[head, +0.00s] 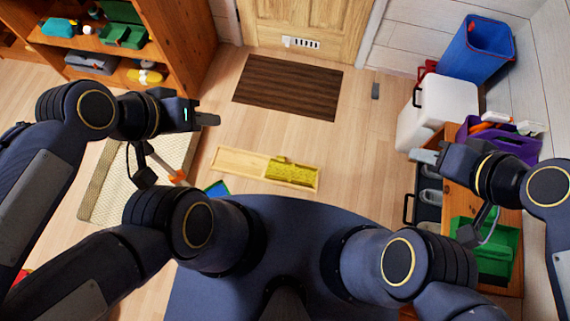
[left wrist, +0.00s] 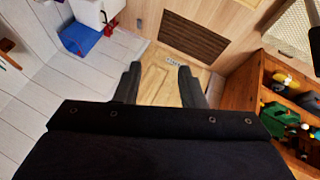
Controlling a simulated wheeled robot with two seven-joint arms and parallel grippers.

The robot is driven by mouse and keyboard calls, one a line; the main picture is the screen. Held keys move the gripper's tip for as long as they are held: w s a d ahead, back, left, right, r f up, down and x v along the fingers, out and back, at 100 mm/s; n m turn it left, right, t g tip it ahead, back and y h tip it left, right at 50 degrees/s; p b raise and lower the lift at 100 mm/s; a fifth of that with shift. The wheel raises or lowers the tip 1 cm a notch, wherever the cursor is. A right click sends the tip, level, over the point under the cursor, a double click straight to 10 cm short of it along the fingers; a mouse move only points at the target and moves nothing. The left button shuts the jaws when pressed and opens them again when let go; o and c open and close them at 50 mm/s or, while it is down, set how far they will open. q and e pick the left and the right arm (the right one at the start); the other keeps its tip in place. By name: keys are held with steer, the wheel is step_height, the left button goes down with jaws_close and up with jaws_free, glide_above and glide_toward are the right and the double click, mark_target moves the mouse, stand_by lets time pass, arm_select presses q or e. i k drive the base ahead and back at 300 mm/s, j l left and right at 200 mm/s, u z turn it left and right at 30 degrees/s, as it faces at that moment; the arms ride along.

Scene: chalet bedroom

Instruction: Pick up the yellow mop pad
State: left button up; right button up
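The yellow mop pad (head: 291,171) looks fuzzy and lies in the right part of a shallow, light wooden tray (head: 235,161) on the floor in the head view. My left gripper (head: 208,119) is up and to the left of the tray, apart from it. The left wrist view shows its two fingers (left wrist: 158,84) spread with nothing between them. My right gripper (head: 426,156) is to the right of the tray, near the white box. Whether its fingers are apart cannot be made out. The left wrist view does not show the pad.
A wooden shelf (head: 188,50) with several items stands at upper left. A dark brown mat (head: 288,87) lies before the door (head: 303,22). A white box (head: 440,108), a blue bin (head: 478,50) and a crowded wooden bench (head: 508,193) line the right.

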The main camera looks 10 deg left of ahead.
mark_target(279, 169)
steer(key=k+j, duration=0.25)
steer(key=k, duration=0.25)
steer(key=k+j+z, duration=0.1)
steer(key=k+j, duration=0.2)
steer(key=k, duration=0.2)
